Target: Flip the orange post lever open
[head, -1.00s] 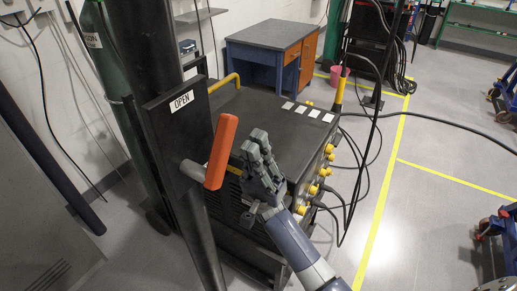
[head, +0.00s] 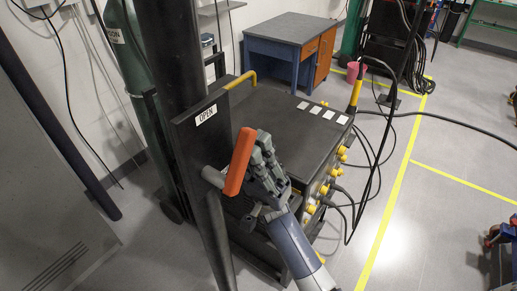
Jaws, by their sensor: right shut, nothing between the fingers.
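The orange lever (head: 240,162) stands nearly upright on a grey pivot (head: 213,176) that sticks out of a black plate on the dark post (head: 173,60). Its top leans slightly right. A white label reading OPEN (head: 206,115) is on the plate above the pivot. My right gripper (head: 262,143) is shut and empty, with its fingers pointing up, close along the right side of the lever. I cannot tell whether they touch. My left gripper is not in view.
A black machine (head: 290,125) with yellow connectors and cables stands behind and right of the post. A blue desk (head: 290,48) is at the back. A green gas cylinder (head: 128,50) stands left of the post. The floor at right is mostly clear.

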